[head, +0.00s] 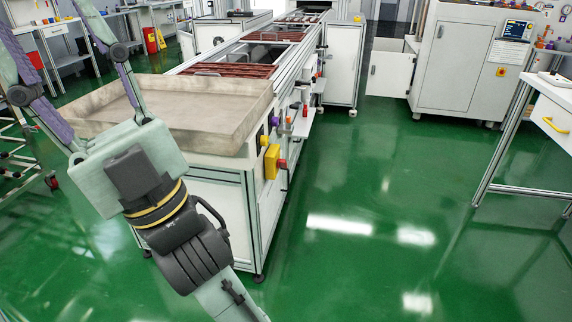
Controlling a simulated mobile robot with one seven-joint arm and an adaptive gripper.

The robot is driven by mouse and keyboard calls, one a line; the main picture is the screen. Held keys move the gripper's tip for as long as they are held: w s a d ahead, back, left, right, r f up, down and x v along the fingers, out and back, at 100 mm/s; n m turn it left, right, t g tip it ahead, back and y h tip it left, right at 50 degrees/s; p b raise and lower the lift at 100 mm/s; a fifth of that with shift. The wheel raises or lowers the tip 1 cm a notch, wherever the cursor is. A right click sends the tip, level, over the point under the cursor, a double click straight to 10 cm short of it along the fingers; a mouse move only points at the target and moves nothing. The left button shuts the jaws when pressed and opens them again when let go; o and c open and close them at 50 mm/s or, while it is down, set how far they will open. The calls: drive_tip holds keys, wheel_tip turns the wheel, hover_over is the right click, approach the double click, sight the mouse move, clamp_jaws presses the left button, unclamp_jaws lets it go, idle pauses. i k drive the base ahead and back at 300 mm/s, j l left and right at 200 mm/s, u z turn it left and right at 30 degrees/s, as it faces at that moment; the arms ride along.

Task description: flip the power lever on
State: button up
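A yellow box (271,162) is mounted at the near end of the conveyor's right side. A small red part (283,164) sticks out at its right; it may be the power lever, but its shape and position are too small to tell. My gripper (42,35) is at the upper left, well left of the yellow box and apart from it. Its two purple-padded fingers are spread and point to the upper left. Their ends run to the picture's edge, and I see nothing held between them.
The conveyor (300,70) runs away from me with dark red trays (228,70) on it. A beige tray (215,125) covers its near end. Several coloured controls line its right side. A white cabinet (455,65) and workbench (550,95) stand right. The green floor between is clear.

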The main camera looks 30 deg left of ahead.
sight(281, 162)
drive_tip(key=i+l+u, duration=0.2)
drive_tip(key=i, duration=0.35)
drive_tip(key=i+l+u, duration=0.2)
drive_tip(key=i, duration=0.3)
drive_tip(key=i+l+u, duration=0.2)
drive_tip(key=i, duration=0.3)
drive_tip(key=i+l+u, duration=0.15)
drive_tip(key=i+l, duration=0.35)
